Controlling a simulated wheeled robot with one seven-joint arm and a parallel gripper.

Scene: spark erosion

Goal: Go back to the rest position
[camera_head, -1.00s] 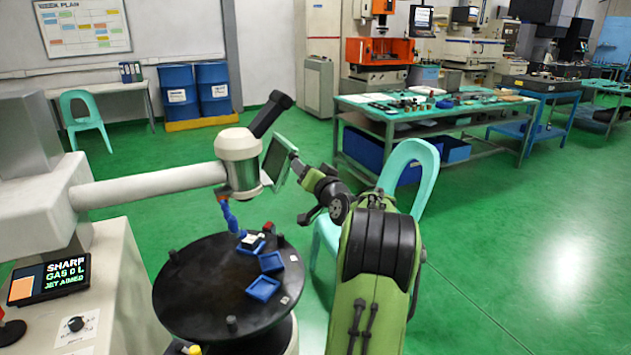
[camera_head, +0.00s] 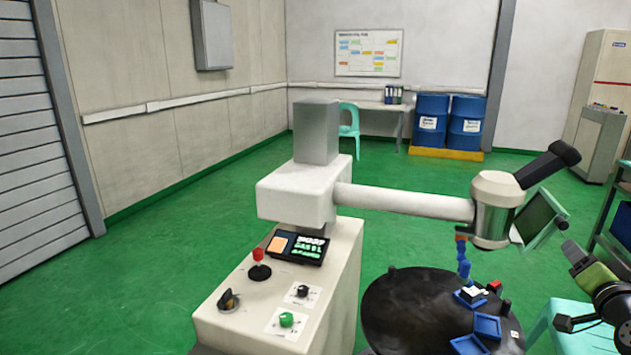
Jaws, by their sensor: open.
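My gripper (camera_head: 562,284) is at the right edge of the head view, on my green and black arm (camera_head: 597,281). Its dark fingers are spread and I see nothing held between them. It is to the right of the round black table (camera_head: 415,310) and in front of the machine's tilted screen (camera_head: 539,217). Blue trays (camera_head: 487,326) lie on the round table, and one holds a small pale and dark piece (camera_head: 471,293). Most of my arm is outside the picture.
The white machine (camera_head: 295,205) with its control panel (camera_head: 297,247) stands in the middle. A turquoise chair (camera_head: 565,318) is close below my gripper. Blue drums (camera_head: 429,121) stand by the back wall. The green floor (camera_head: 150,275) at left is clear.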

